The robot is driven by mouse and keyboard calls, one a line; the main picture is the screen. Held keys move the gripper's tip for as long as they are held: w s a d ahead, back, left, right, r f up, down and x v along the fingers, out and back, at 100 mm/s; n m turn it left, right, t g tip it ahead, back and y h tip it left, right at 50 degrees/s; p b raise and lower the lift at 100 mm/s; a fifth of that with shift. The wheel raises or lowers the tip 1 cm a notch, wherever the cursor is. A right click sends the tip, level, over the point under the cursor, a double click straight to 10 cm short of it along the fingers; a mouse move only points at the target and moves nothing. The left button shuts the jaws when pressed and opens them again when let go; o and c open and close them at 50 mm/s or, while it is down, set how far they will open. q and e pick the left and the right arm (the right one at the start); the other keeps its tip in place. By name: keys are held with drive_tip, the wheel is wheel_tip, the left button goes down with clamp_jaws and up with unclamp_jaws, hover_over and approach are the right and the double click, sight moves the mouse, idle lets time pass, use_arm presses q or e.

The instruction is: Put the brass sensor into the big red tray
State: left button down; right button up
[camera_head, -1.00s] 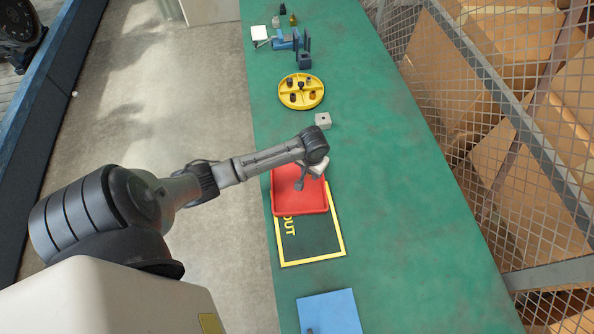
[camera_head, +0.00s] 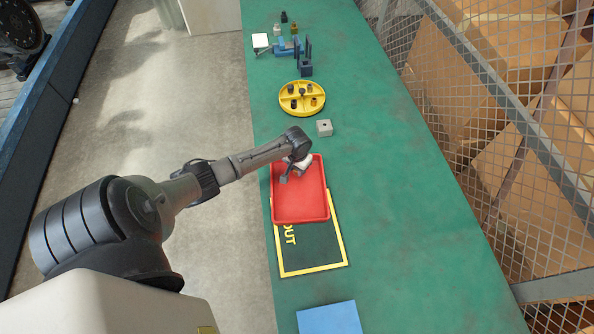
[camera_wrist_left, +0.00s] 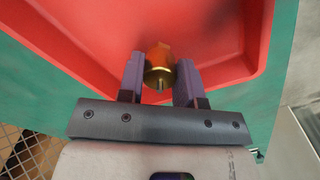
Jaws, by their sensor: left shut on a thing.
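The big red tray (camera_head: 300,205) lies on the green bench, partly over a black mat with a yellow border. My left gripper (camera_head: 287,177) is over the far part of the tray in the head view. In the left wrist view my left gripper (camera_wrist_left: 160,82) is shut on the brass sensor (camera_wrist_left: 159,62), which sits between the two purple fingers. The red tray (camera_wrist_left: 225,30) spreads out behind it. I cannot tell whether the sensor touches the tray floor. The sensor is hidden in the head view. My right gripper is not in view.
A grey block (camera_head: 324,128) stands just beyond the tray. A round yellow divided tray (camera_head: 318,92) with small parts is farther back, before a blue fixture (camera_head: 305,68). A blue plate (camera_head: 330,318) lies nearer. A wire mesh fence (camera_head: 500,110) runs along the right.

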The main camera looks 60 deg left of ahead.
use_arm(q)
drive_tip(key=shift+f, duration=0.75)
drive_tip(key=shift+f, duration=0.15)
drive_tip(key=c, duration=0.8)
unclamp_jaws()
